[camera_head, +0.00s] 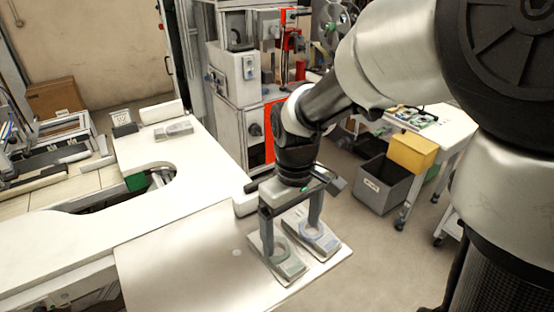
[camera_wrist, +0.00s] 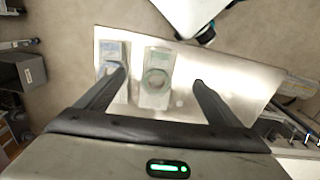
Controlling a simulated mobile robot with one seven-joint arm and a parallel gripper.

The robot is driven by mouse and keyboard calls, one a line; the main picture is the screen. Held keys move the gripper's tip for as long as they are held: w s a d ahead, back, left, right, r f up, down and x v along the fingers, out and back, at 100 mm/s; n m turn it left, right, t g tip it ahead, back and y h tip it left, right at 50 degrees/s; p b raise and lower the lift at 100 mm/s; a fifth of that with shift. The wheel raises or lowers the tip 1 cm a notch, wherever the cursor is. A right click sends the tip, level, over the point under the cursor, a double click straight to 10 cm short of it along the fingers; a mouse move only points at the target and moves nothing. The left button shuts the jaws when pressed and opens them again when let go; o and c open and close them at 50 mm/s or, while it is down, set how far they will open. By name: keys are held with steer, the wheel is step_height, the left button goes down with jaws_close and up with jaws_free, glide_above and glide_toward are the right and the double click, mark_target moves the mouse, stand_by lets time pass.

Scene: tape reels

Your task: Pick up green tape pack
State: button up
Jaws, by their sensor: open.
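The green tape pack (camera_head: 289,267) is a pale flat pack with a greenish ring, lying near the end of the metal-topped table. It also shows in the wrist view (camera_wrist: 155,97), between my two fingers. A similar pack with blue marks (camera_head: 320,240) lies beside it, and it also shows in the wrist view (camera_wrist: 112,52). My gripper (camera_head: 292,241) is open and empty, pointing down above the packs. In the wrist view my gripper (camera_wrist: 160,76) has its left finger over the blue pack and its right finger over bare metal. Contact cannot be told.
The metal tabletop (camera_head: 180,255) is mostly clear left of the packs. A white table with a curved cutout (camera_head: 90,225) adjoins it. A grey bin (camera_head: 384,186) and a yellow box (camera_head: 411,153) stand at the right. A machine (camera_head: 238,80) stands behind.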

glide_above(292, 264)
steer(key=f, duration=0.7)
steer(key=shift+w+a, duration=0.1)
steer(key=shift+a, duration=0.15)
steer(key=shift+d+f, duration=0.15)
steer(key=shift+f, duration=1.2)
steer(key=shift+d+f, duration=0.1)
steer(key=shift+f, duration=1.2)
steer(key=shift+c, duration=0.5)
steer(key=c, duration=1.2)
steer(key=shift+r, duration=0.1)
